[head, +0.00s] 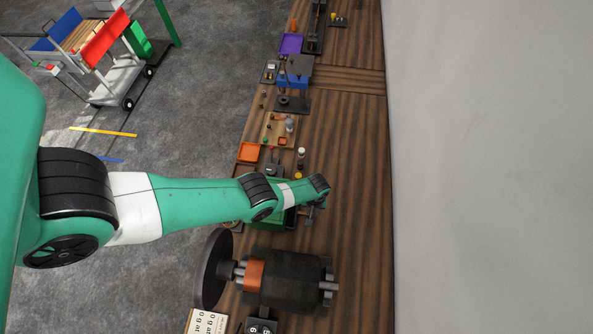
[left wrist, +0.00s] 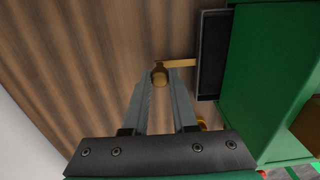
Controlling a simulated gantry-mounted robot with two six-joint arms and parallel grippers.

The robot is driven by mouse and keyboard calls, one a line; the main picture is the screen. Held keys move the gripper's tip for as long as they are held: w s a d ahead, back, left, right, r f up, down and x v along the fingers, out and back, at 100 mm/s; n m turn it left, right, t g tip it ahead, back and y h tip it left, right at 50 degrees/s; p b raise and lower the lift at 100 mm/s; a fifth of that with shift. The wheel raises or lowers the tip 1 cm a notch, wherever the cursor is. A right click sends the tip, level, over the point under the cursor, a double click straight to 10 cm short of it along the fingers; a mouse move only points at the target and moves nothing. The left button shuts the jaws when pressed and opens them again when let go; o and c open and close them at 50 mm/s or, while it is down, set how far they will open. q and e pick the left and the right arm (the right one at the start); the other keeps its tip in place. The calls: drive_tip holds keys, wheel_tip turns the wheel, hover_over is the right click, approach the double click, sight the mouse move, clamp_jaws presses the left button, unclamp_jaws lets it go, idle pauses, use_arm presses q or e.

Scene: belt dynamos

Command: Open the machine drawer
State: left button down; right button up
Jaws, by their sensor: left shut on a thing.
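The green machine (left wrist: 265,60) fills the right of the left wrist view, with a dark grey drawer (left wrist: 211,55) at its side. A brass handle (left wrist: 180,63) with a round knob extends left from the drawer. My left gripper (left wrist: 160,85) is shut on the knob, one finger on each side. How far the drawer is out is unclear. In the head view the green machine (head: 264,216) is mostly hidden behind my left arm, and the drawer cannot be made out. My right gripper is not in view.
A large dark motor with a disc (head: 290,280) lies on the wooden bench (head: 350,180) close to the machine. An orange tray (head: 249,152), small parts, a blue machine (head: 293,80) and a purple tray (head: 291,44) stand farther along. The bench is bare along the wall.

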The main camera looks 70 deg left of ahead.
use_arm(q)
drive_tip(key=shift+w+d, duration=0.4)
drive_tip(key=shift+w, duration=0.35)
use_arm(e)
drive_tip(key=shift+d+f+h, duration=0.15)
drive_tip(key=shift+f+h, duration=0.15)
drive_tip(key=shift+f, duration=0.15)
use_arm(q)
drive_tip(key=c, duration=0.7)
unclamp_jaws()
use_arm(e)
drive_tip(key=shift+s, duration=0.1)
